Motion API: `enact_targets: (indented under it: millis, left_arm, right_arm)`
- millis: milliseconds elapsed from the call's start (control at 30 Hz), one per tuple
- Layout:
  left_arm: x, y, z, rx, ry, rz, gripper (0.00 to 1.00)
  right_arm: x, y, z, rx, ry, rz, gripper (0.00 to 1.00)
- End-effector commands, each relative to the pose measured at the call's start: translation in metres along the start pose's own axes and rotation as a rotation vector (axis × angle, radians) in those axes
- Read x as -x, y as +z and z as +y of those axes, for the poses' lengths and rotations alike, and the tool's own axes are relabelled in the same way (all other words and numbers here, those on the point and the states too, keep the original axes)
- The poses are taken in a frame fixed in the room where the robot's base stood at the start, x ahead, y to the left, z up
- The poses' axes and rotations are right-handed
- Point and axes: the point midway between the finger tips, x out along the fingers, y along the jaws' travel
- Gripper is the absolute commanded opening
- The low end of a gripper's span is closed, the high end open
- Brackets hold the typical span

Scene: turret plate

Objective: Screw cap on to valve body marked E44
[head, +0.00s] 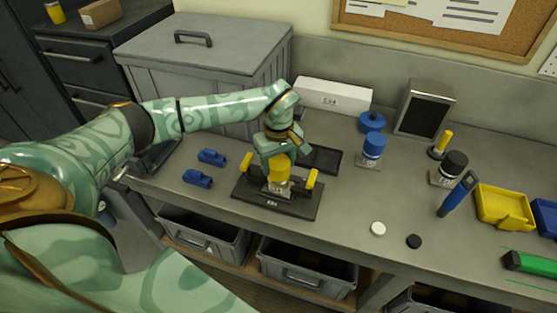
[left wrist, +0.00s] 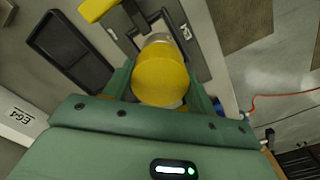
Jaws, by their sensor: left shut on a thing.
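A yellow cap (head: 279,172) is between the fingers of my left gripper (head: 280,160), directly over a light grey valve body (head: 275,188). The valve body stands in a dark plate fixture (head: 246,201) with yellow handles at its left and right; the small label on the plate's front is hard to read. In the left wrist view, my left gripper (left wrist: 161,88) is shut on the yellow cap (left wrist: 160,76), with a bit of pale metal behind it. I cannot tell how far the cap sits on the body. My right gripper is not in view.
Two blue clamps (head: 204,168) lie left of the fixture, and a dark tray (head: 323,160) lies behind it. Blue-capped (head: 373,147) and black-capped (head: 452,166) bodies stand to the right. White (head: 378,229) and black (head: 414,241) discs lie front right. A grey bin (head: 205,60) stands behind.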

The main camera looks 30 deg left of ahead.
Motion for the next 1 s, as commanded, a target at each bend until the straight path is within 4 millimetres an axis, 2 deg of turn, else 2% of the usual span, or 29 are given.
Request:
enact_targets:
  millis: [367,400,467,800,867,1000]
  left_arm:
    - [-0.003,0.0,0.0,0.001,0.0,0.0,0.34]
    - [-0.003,0.0,0.0,0.001,0.0,0.0,0.65]
    - [-0.003,0.0,0.0,0.001,0.0,0.0,0.81]
    - [0.0,-0.001,0.0,0.001,0.001,0.001,0.82]
    - [0.006,-0.001,0.001,0.001,0.002,0.001,0.82]
    - [0.034,-0.002,0.001,0.001,0.005,0.004,0.82]
  right_arm:
    - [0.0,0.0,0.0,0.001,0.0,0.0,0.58]
    - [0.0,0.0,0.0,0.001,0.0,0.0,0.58]
    - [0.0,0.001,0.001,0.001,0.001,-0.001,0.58]
    - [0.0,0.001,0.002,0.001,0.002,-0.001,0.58]
    - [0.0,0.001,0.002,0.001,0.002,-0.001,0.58]
    - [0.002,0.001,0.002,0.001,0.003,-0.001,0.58]
